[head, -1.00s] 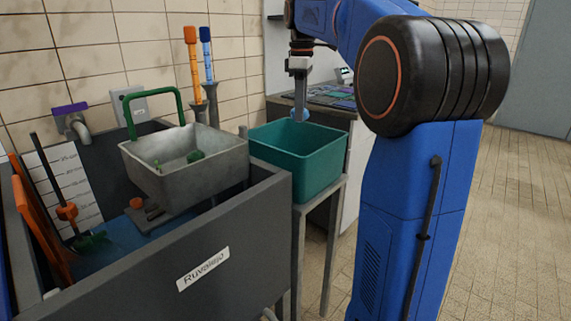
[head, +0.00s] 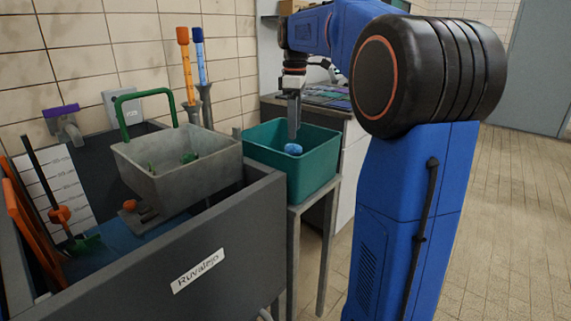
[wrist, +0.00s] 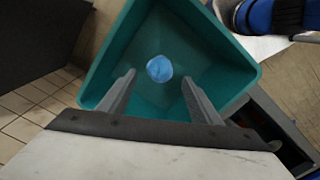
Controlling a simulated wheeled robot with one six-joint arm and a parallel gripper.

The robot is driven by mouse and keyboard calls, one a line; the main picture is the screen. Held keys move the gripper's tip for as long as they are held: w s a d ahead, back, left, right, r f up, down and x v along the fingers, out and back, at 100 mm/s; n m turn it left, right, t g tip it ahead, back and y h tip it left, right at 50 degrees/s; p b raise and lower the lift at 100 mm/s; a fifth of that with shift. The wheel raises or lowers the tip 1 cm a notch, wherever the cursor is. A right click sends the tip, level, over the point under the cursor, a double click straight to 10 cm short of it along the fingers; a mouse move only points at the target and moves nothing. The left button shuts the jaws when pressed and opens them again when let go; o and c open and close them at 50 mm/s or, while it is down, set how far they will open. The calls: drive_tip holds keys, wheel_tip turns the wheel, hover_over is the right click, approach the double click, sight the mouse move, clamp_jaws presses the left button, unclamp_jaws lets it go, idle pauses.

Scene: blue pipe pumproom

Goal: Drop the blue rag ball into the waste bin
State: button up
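The blue rag ball (head: 293,149) is below my gripper's fingertips, inside the outline of the teal waste bin (head: 316,175). In the wrist view the ball (wrist: 159,69) shows beyond the fingertips, against the bin's interior. I cannot tell whether it touches the bin floor. My gripper (head: 294,135) points down over the bin. In the wrist view its two fingers (wrist: 158,77) are spread apart with nothing between them. The bin (wrist: 228,62) surrounds the ball on all sides there.
Left of the bin is a dark sink (head: 225,232) holding a grey basin (head: 180,170) with a green handle. Orange and blue tools (head: 190,65) stand behind it. A counter (head: 310,96) is behind the bin. The tiled floor (head: 500,220) at right is clear.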

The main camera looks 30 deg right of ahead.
wheel_tip(320, 180, up, 17)
drive_tip(key=shift+r, duration=0.2)
idle(0.7)
idle(0.4)
